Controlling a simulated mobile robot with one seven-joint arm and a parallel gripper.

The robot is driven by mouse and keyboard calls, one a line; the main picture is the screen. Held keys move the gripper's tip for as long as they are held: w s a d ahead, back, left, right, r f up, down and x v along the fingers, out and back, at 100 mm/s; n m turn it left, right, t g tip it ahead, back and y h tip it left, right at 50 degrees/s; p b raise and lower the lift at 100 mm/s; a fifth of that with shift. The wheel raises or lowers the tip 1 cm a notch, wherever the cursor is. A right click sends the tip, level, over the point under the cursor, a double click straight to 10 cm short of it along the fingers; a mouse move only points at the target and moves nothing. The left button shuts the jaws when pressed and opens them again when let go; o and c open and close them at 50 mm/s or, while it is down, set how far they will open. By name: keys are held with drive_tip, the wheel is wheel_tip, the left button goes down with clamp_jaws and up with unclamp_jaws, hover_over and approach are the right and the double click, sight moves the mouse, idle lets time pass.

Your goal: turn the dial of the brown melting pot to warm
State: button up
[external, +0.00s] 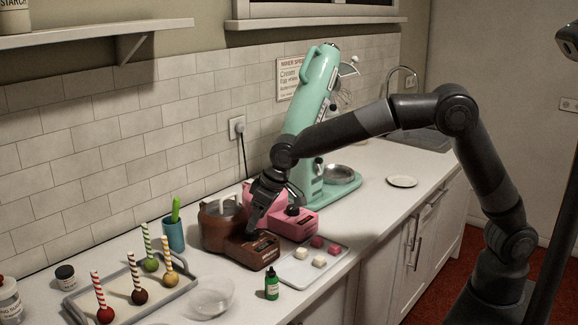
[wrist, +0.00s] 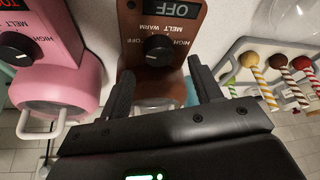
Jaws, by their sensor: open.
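The brown melting pot (external: 215,238) stands on the counter by the tiled wall, its control box towards the front edge. In the wrist view its panel is upside down, with an OFF display, the words MELT, WARM and HIGH, and a black dial (wrist: 158,50). I cannot tell surely which word the dial's mark points to. My gripper (wrist: 163,82) is open, with one finger on either side of the dial in the picture. I see no contact with it. In the external view my gripper (external: 251,226) is over the control box and hides the dial.
A pink melting pot (external: 300,223) with a similar dial stands close on the right. A tray of sweets (external: 292,274) and a green bottle (external: 272,285) are in front. A cake-pop tray (external: 178,292), glass bowl (external: 209,298) and teal cup (external: 173,235) are left. A teal mixer (external: 312,90) stands behind.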

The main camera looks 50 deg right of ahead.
drive_tip(key=shift+x, duration=2.15)
drive_tip(key=shift+c, duration=0.2)
drive_tip(key=c, duration=0.9)
